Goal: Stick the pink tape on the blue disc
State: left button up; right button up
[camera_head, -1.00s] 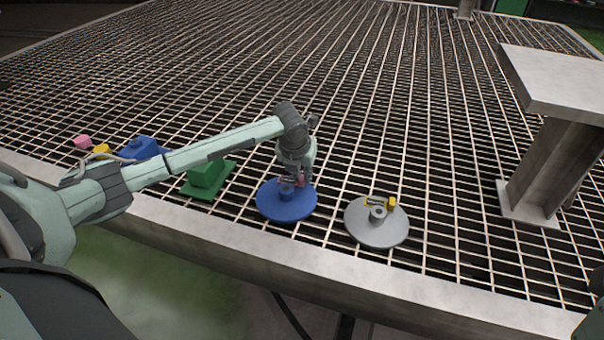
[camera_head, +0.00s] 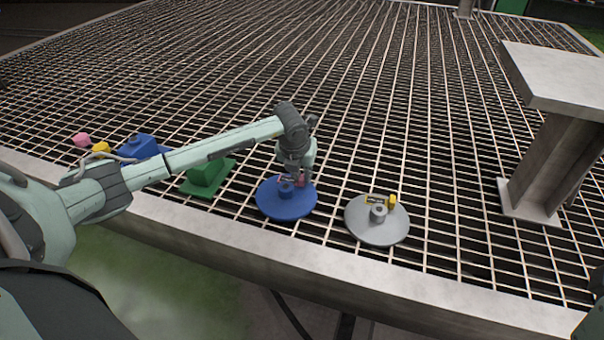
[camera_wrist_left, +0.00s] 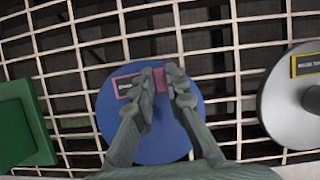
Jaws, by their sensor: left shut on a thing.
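The blue disc (camera_head: 280,211) lies on the grating in front of me, with a small blue knob at its middle. My left gripper (camera_head: 296,182) points down over its far part and is shut on the pink tape (camera_wrist_left: 160,80). In the left wrist view, the fingertips (camera_wrist_left: 162,78) close around the tape above the blue disc (camera_wrist_left: 156,140). A pink-edged dark label (camera_wrist_left: 126,86) shows left of the fingers. I cannot tell whether the tape touches the disc.
A grey disc (camera_head: 376,233) with a yellow-taped label (camera_head: 380,201) lies to the right. A green block (camera_head: 207,174), a blue block (camera_head: 138,147), a yellow piece (camera_head: 101,148) and a pink piece (camera_head: 81,140) stand left. A metal pillar (camera_head: 550,165) rises far right. The far grating is clear.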

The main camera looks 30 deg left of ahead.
pick_arm(q)
jog(key=shift+s+f, duration=0.1)
jog(key=shift+f, duration=0.05)
jog(key=o, duration=0.8)
jog(key=v, duration=1.2)
